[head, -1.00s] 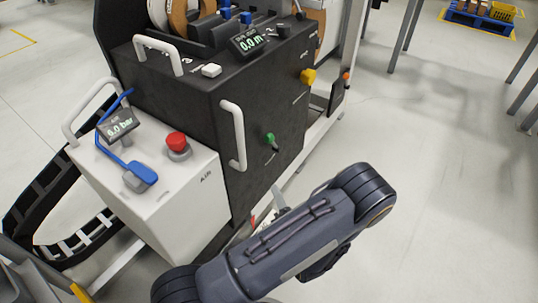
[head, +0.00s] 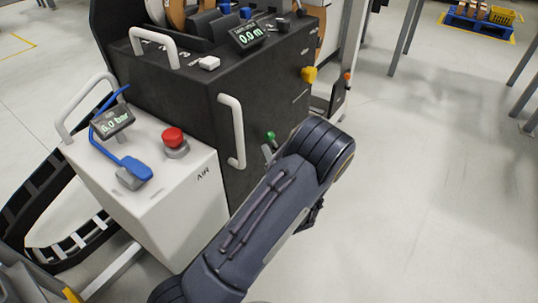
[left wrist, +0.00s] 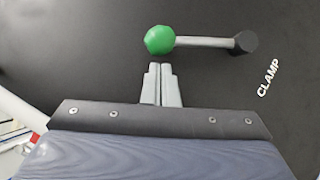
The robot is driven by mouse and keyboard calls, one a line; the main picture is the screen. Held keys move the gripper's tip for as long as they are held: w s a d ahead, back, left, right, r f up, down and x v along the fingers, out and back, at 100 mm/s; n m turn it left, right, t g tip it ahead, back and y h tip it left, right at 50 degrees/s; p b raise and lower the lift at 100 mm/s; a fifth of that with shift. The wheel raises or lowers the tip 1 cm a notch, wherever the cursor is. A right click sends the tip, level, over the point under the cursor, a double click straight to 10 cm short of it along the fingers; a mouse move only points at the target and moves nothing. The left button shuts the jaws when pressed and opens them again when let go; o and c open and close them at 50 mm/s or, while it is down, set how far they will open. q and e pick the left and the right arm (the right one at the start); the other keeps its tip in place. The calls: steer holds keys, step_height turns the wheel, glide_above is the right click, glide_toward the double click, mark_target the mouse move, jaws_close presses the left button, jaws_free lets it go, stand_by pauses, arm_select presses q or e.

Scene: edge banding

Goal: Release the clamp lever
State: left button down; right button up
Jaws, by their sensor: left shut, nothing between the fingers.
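The clamp lever shows in the left wrist view as a green knob (left wrist: 159,40) on a grey rod, which runs right to a dark pivot (left wrist: 246,42) beside the white word CLAMP. The rod lies about level in that view. In the head view the green knob (head: 271,135) shows on the black machine's side, with the rest of the lever mostly hidden by my arm. My left gripper (left wrist: 161,68) is shut and empty, its fingertips just below the knob in the wrist view, with a small gap seen between them. Its fingertips also show in the head view (head: 267,152).
A white handle (head: 232,130) stands out left of the lever. A yellow knob (head: 309,74) sits up and to the right. The white air box (head: 185,215) with a red button (head: 174,138) and blue lever (head: 136,168) stands at left.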

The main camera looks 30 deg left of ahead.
arm_select(q)
steer(key=shift+w+r, duration=0.2)
steer(key=shift+w, duration=0.15)
